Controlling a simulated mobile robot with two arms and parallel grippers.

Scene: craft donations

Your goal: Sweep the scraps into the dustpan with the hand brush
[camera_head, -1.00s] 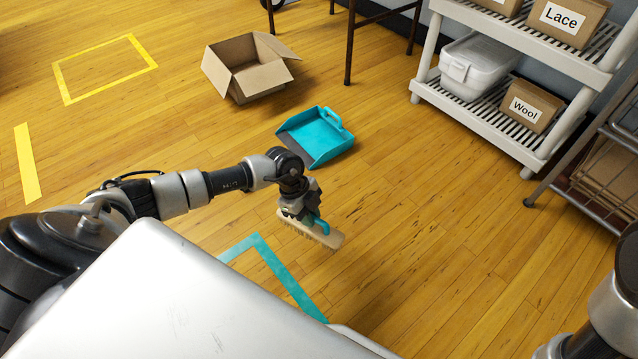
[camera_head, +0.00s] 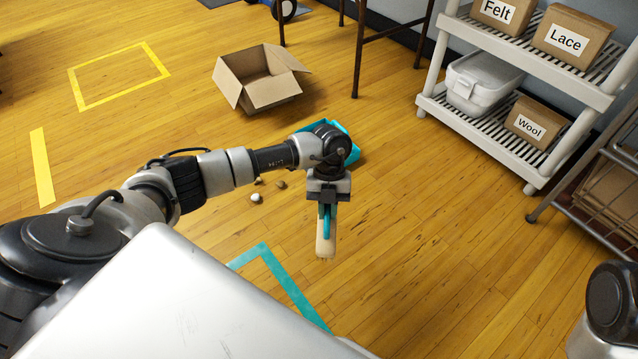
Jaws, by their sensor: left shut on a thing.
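My left gripper (camera_head: 327,203) is shut on the teal handle of the hand brush (camera_head: 325,243). The brush hangs below it, its pale wooden body seen narrow side on. I cannot tell whether its bristles touch the floor. The teal dustpan (camera_head: 353,158) lies on the floor behind my left wrist, which hides most of it. Several small tan and whitish scraps (camera_head: 256,198) lie on the floor just below my left forearm, left of the brush. More may be hidden by the arm. My right gripper is not in view.
An open cardboard box (camera_head: 272,92) stands on the floor beyond the dustpan. A white shelf rack (camera_head: 470,128) with labelled boxes and a metal rack (camera_head: 575,209) stand at the right. Teal tape (camera_head: 285,283) marks the near floor. Floor right of the brush is clear.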

